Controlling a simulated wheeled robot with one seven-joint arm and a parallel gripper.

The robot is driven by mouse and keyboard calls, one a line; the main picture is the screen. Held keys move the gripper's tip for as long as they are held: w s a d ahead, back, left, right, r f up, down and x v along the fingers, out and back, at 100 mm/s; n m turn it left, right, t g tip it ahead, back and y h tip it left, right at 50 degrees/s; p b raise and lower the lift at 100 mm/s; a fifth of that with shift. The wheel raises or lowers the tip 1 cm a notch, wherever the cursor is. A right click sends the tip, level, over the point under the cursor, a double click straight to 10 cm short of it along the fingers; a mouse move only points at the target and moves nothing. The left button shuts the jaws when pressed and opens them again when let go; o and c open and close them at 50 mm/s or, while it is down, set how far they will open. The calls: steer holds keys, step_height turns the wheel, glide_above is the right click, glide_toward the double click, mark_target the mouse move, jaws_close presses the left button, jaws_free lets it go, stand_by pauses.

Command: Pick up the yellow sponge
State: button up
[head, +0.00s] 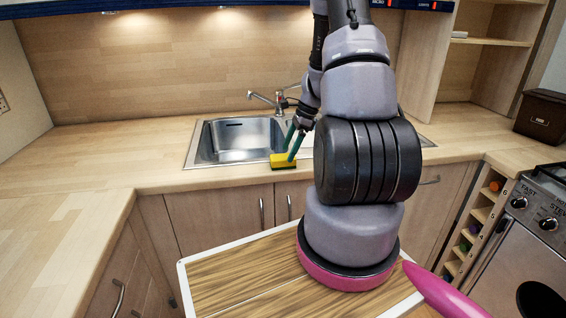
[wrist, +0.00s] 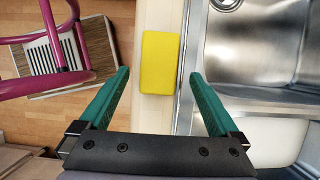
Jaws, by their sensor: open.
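The yellow sponge (head: 284,161) lies at the front edge of the sink, on the wooden worktop, in the head view. In the wrist view the sponge (wrist: 160,62) shows its plain yellow top, just beyond and between my fingertips. My gripper (head: 290,142) has green fingers and is spread open. In the wrist view my gripper (wrist: 160,75) has one finger on each side of the sponge's line, with clear space between. No contact with the sponge shows. In the head view one finger hides part of the sponge.
The steel sink (head: 235,138) with a tap (head: 270,99) is behind the sponge; its basin (wrist: 255,50) is to the right in the wrist view. The worktop (head: 100,155) left of the sink is clear.

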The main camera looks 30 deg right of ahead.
mark_target(285, 156)
steer(key=x, duration=0.3)
steer(key=shift+a+f, duration=0.2)
steer(key=shift+a, duration=0.15)
steer(key=c, duration=1.4)
steer(key=shift+r, duration=0.15)
step_height(285, 156, up, 10)
steer(key=shift+f, duration=0.1)
